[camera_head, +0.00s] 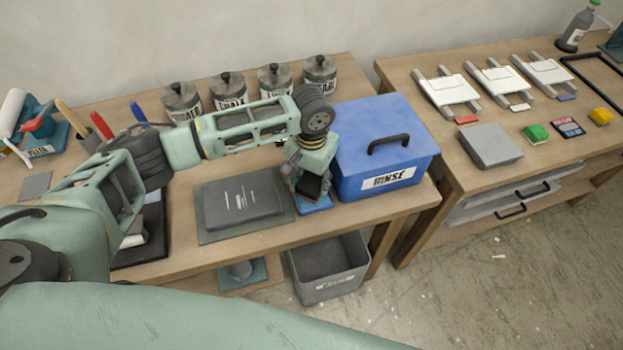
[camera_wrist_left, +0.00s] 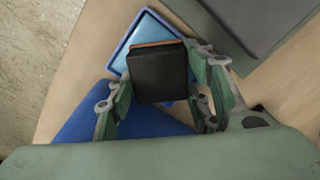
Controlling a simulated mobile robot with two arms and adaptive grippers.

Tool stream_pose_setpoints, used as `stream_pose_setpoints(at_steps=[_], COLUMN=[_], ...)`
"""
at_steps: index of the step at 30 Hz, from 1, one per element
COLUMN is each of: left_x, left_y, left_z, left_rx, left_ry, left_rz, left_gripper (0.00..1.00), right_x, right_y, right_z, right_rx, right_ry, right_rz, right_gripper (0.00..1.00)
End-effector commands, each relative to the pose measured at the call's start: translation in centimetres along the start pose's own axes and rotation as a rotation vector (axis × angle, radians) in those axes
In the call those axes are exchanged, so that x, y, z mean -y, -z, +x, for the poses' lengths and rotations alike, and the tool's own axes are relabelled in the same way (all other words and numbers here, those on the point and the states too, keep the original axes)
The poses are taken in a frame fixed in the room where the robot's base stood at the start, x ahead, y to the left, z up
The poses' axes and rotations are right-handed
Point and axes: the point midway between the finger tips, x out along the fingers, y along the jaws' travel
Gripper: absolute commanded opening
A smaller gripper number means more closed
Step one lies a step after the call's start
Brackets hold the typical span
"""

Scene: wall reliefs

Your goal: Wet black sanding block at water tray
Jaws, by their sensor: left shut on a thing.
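My left gripper (camera_head: 309,184) is shut on the black sanding block (camera_head: 308,187), over the small blue water tray (camera_head: 318,208) at the table's front edge. In the left wrist view the sanding block (camera_wrist_left: 160,76) is dark with a thin brown edge and sits between the fingers of my left gripper (camera_wrist_left: 162,85). The water tray (camera_wrist_left: 127,45) shows behind it with a blue rim and light blue inside. The block covers part of the tray. I cannot tell whether the block touches the water. My right gripper is not in view.
A blue lidded RINSE box (camera_head: 385,160) stands close right of the tray. A dark grey slab (camera_head: 240,197) on a mat lies to its left. Several lidded canisters (camera_head: 229,92) line the back. A grey bin (camera_head: 330,268) is below the table edge.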

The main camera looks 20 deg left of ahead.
Motion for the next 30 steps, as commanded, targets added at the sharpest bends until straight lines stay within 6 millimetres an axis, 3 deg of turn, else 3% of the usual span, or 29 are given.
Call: stream_pose_setpoints(at_steps=[30], left_x=[-0.04], left_y=[-0.05], left_z=[0.08], left_rx=[0.001], left_ry=[-0.001], left_rz=[0.001], left_gripper=[0.26], right_x=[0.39], right_y=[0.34], right_z=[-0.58], right_rx=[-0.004], right_ry=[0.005], right_rz=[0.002], right_gripper=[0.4])
